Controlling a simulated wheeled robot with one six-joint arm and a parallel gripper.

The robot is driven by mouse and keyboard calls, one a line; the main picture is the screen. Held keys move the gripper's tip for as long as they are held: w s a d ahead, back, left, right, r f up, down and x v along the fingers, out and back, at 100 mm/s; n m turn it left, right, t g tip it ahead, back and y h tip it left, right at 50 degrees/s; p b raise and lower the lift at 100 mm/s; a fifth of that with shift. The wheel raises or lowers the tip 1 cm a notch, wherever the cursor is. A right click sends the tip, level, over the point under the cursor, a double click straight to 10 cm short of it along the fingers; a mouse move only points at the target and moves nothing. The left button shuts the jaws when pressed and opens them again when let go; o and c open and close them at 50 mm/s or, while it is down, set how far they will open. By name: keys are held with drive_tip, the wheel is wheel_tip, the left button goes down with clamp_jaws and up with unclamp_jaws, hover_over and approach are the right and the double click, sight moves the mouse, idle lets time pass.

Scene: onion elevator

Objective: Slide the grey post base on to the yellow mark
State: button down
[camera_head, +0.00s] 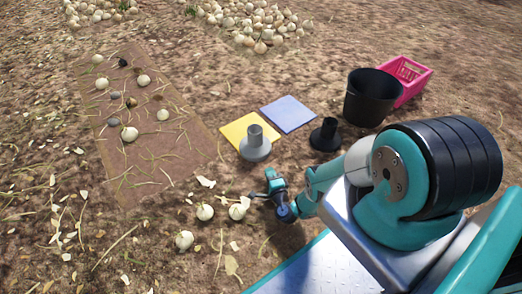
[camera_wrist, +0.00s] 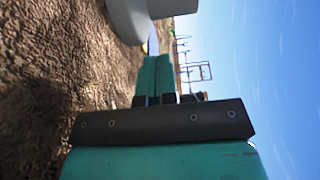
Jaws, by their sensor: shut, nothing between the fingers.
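The grey post base (camera_head: 255,148), a round disc with a short upright post, stands near the front edge of the yellow mark (camera_head: 238,127). Its disc overlaps that edge and partly sits on bare soil. My gripper (camera_head: 268,190) is low over the soil in front of the base, with a small gap between them. In the wrist view the fingers of my gripper (camera_wrist: 154,75) are shut together and hold nothing. The grey base (camera_wrist: 128,18) shows just beyond the fingertips, cut off by the top edge; I cannot tell whether they touch.
A blue mark (camera_head: 288,113) and a black post base (camera_head: 326,135) are to the right. Behind stand a black bucket (camera_head: 370,97) and a pink crate (camera_head: 408,75). A brown mat (camera_head: 150,165) with several onions lies left. Loose onions (camera_head: 205,212) lie beside my gripper.

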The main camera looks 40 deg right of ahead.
drive_tip(key=shift+s+d+f, duration=0.1)
drive_tip(key=shift+d+f, duration=0.05)
drive_tip(key=shift+f, duration=0.05)
drive_tip(key=b, duration=1.2)
approach(259, 144)
drive_tip(key=x, duration=0.2)
drive_tip(key=f+x, duration=0.1)
drive_tip(key=x, duration=0.2)
drive_tip(key=shift+w+d, duration=0.1)
drive_tip(key=shift+w, duration=0.15)
drive_tip(key=shift+w+d+b, duration=0.2)
drive_tip(key=shift+w+b, duration=0.4)
drive_tip(key=shift+b, duration=0.2)
drive_tip(key=shift+w+d+r+b, duration=0.1)
drive_tip(key=shift+w+r+b, duration=0.15)
drive_tip(key=shift+w+b, duration=0.15)
